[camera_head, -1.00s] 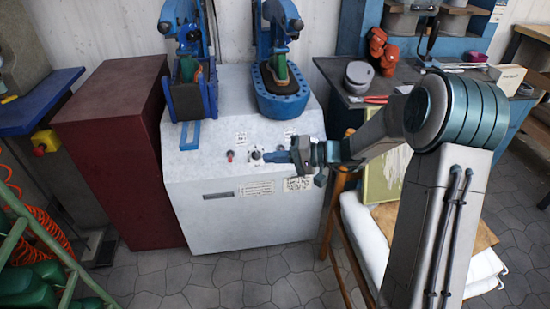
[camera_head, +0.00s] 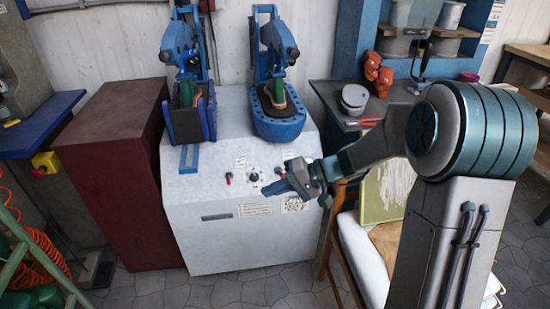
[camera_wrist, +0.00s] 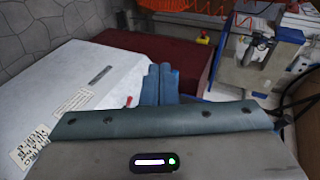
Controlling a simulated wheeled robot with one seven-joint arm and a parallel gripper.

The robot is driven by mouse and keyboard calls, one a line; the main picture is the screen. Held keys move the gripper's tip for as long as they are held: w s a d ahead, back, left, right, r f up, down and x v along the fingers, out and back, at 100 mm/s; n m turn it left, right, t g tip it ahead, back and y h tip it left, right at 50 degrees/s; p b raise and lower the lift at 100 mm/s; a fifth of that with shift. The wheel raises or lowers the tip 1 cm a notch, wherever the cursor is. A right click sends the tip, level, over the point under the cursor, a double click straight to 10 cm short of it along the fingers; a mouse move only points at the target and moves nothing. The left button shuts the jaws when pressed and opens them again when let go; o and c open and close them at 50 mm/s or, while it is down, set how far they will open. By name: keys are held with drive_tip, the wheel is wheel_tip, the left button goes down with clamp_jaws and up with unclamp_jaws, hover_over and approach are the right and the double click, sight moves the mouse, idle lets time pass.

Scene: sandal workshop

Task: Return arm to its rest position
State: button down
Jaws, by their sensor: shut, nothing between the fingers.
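My gripper (camera_head: 272,188) is shut and empty, its blue fingers together in front of the white machine's sloped panel. In the wrist view the closed fingers (camera_wrist: 159,84) show over the white machine (camera_wrist: 75,95). In the head view the white machine (camera_head: 225,222) has a black dial (camera_head: 253,177) and red switches on its panel, close to the fingers. Whether the fingertips touch the panel cannot be told. My arm reaches in from the right side of the head view, bent at the elbow.
Two blue presses holding sandals stand on the machine, the left one (camera_head: 190,122) and the right one (camera_head: 279,126). A dark red cabinet (camera_head: 115,195) stands to the left. A wooden chair (camera_head: 328,245) is under my arm. A workbench (camera_head: 335,97) stands behind at the right.

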drive_tip(key=s+d+r+t+h+p, duration=0.1)
drive_tip(key=s+d+r+h+p, duration=0.5)
drive_tip(key=s, duration=0.4)
drive_tip(key=s+d+r+m+t+h+p, duration=0.1)
drive_tip(key=s+d+r+h+p, duration=0.4)
drive_tip(key=s+d+r, duration=0.4)
drive_tip(key=shift+s+d+t+h+p, duration=0.3)
drive_tip(key=shift+s+d+h+p, duration=0.1)
drive_tip(key=shift+d+h, duration=0.5)
